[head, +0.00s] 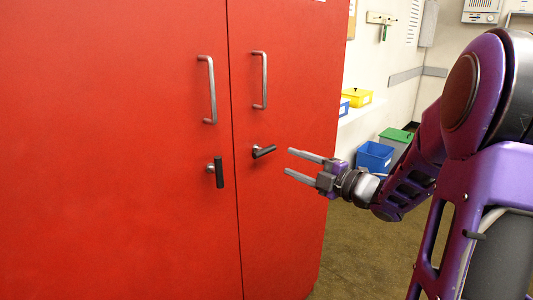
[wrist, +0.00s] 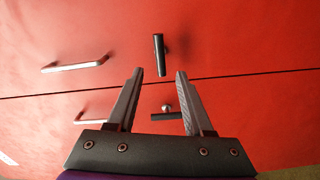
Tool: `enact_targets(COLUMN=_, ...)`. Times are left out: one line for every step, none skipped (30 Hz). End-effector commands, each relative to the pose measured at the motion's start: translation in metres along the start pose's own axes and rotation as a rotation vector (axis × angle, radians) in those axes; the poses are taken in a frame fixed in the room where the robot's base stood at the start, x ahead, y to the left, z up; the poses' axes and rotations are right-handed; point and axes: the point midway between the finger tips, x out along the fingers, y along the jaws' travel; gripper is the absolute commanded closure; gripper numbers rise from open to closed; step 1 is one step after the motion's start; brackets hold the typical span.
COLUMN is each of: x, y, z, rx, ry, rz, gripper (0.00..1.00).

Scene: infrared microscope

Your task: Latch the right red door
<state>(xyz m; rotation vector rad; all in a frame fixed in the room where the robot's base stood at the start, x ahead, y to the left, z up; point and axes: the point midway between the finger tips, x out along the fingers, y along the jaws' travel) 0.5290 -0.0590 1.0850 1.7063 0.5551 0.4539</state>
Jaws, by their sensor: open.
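The right red door (head: 290,215) stands flush or nearly so beside the left one. Its dark latch handle (head: 263,151) lies almost level, its free end pointing right and slightly up. In the turned wrist view the right door fills the upper part, with its latch handle (wrist: 160,60) upright in the picture, by the fingertips. My gripper (head: 288,161) is open and empty, just right of that handle in the head view. In the wrist view its fingers (wrist: 159,73) frame the handle's near end; I cannot tell how deep the gap to it is.
The left red door (head: 120,180) has its latch handle (head: 219,172) hanging straight down. Each door has a grey pull bar above, left (head: 212,90) and right (head: 264,80). Blue (head: 374,156) and green-lidded (head: 396,136) bins stand behind my arm.

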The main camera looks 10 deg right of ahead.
Motion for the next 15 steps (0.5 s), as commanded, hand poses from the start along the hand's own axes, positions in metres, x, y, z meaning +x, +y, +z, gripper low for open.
enact_targets(x=0.013, y=-0.001, z=-0.001, rx=0.001, ry=0.005, rz=-0.001, gripper=0.48)
enact_targets(x=0.019, y=-0.001, z=-0.001, rx=0.001, ry=0.004, rz=0.000, gripper=0.48)
enact_targets(x=0.028, y=-0.001, z=-0.001, rx=0.001, ry=0.004, rz=-0.001, gripper=0.48)
enact_targets(x=0.035, y=-0.001, z=-0.001, rx=0.001, ry=0.005, rz=0.000, gripper=0.48)
enact_targets(x=0.041, y=-0.001, z=-0.001, rx=0.001, ry=0.003, rz=0.000, gripper=0.48)
enact_targets(x=0.049, y=-0.001, z=-0.001, rx=0.001, ry=0.004, rz=0.000, gripper=0.48)
enact_targets(x=0.055, y=-0.001, z=-0.001, rx=0.000, ry=0.004, rz=-0.001, gripper=0.48)
enact_targets(x=0.061, y=0.000, z=-0.001, rx=0.000, ry=0.003, rz=0.001, gripper=0.48)
enact_targets(x=0.067, y=-0.001, z=0.000, rx=0.000, ry=0.002, rz=0.000, gripper=0.48)
enact_targets(x=0.072, y=-0.001, z=-0.001, rx=0.000, ry=0.002, rz=0.000, gripper=0.48)
enact_targets(x=0.076, y=-0.001, z=-0.001, rx=0.000, ry=0.003, rz=0.000, gripper=0.48)
enact_targets(x=0.082, y=-0.001, z=0.000, rx=0.000, ry=0.001, rz=0.000, gripper=0.48)
enact_targets(x=0.085, y=-0.001, z=0.000, rx=0.000, ry=0.001, rz=0.000, gripper=0.48)
enact_targets(x=0.087, y=0.000, z=0.000, rx=0.000, ry=0.001, rz=0.001, gripper=0.48)
enact_targets(x=0.091, y=0.000, z=0.000, rx=-0.001, ry=0.000, rz=0.000, gripper=0.48)
